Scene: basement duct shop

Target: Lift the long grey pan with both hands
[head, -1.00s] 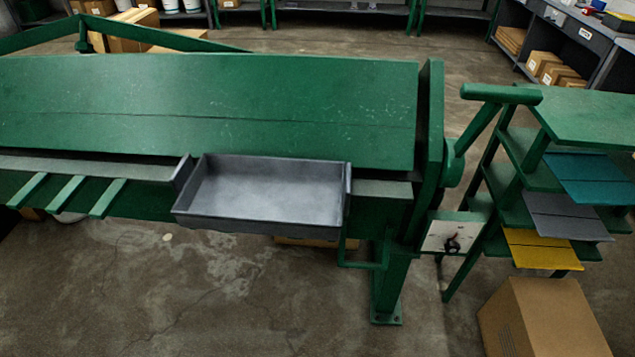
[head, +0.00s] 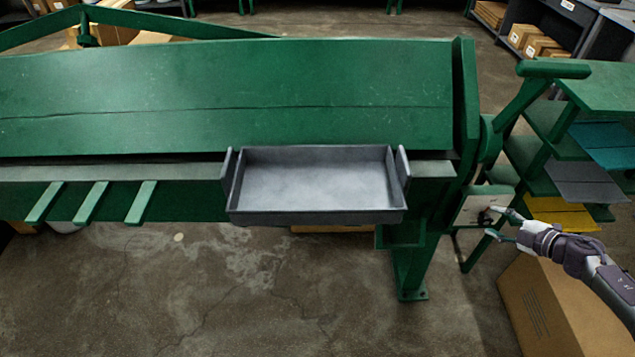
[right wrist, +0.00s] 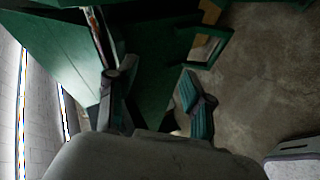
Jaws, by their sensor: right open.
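The long grey pan (head: 315,183) sits at the front edge of the green bending machine (head: 240,95) in the head view. It is a shallow open tray, empty, with a raised upright plate at each short end. Its front part juts out over the floor. My right gripper (head: 493,222) is open and empty, well to the right of the pan, in front of the machine's right post. In the right wrist view two fingers (right wrist: 160,100) show, spread apart, with no pan clearly visible between them. My left gripper is not in the head view.
A green rack with coloured sheets (head: 580,180) stands on the right, with a cardboard box (head: 560,305) below it. A green lever handle (head: 550,69) sticks out at the machine's right end. The concrete floor (head: 210,290) in front is clear.

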